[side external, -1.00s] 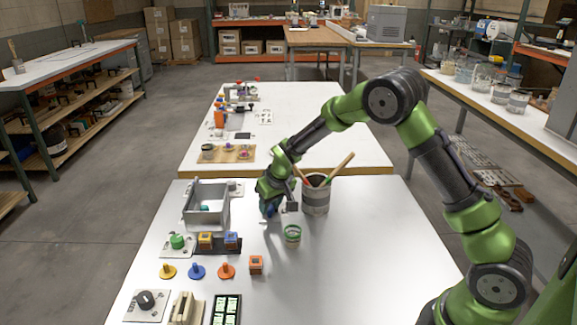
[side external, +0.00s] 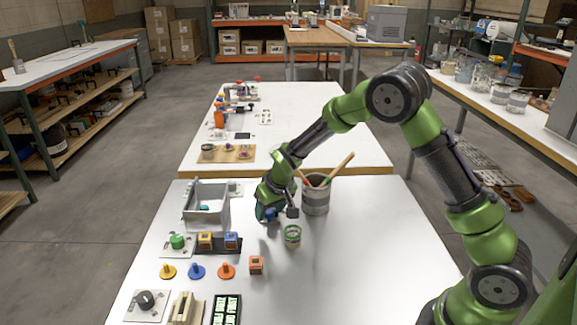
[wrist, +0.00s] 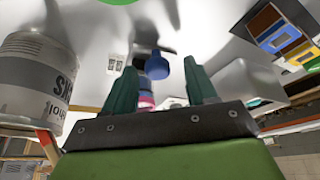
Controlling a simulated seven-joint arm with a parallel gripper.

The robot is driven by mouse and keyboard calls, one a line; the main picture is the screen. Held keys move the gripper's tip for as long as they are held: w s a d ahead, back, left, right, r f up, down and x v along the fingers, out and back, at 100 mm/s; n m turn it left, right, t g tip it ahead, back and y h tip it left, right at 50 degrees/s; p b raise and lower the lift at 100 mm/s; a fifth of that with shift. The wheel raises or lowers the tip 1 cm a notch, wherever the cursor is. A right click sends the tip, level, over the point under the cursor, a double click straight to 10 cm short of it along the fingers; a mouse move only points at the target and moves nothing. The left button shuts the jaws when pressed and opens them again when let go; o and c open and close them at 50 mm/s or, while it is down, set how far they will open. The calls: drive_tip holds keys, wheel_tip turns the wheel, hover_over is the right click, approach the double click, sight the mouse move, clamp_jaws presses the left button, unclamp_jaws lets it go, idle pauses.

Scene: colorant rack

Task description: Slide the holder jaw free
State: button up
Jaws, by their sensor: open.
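I cannot tell for sure which thing is the holder jaw. A cream, slotted holder-like piece (side external: 183,308) stands at the front left of the table in the side view, far from my gripper. My gripper (side external: 266,214) is low over the table, left of the large grey can. In the wrist view my gripper (wrist: 160,88) has its two dark green fingers apart. A blue rounded piece (wrist: 157,67) shows between and beyond the fingertips, with a pink and white piece (wrist: 146,99) behind it. I cannot tell whether either finger touches them.
The large can (side external: 315,197) holding brushes stands close right of my gripper. A small green-rimmed cup (side external: 292,237) is in front. A grey bin (side external: 206,220), a dark rack (side external: 220,247) with blocks, and coloured pegs (side external: 197,271) lie left. The table's right side is clear.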

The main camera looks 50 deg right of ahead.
drive_tip(key=v, duration=1.7)
drive_tip(key=shift+f, duration=0.1)
drive_tip(key=s+a+r+m+t+y, duration=0.1)
drive_tip(key=s+r, duration=0.2)
drive_tip(key=s, duration=0.8)
drive_tip(key=s+a+r+t+y, duration=0.1)
drive_tip(key=s+a+r, duration=0.1)
drive_tip(key=s, duration=0.8)
drive_tip(key=shift+s+a+r+m+t+y, duration=0.15)
drive_tip(key=shift+s+r+m+t+y, duration=0.25)
drive_tip(key=shift+r, duration=0.1)
drive_tip(key=shift+w, duration=0.1)
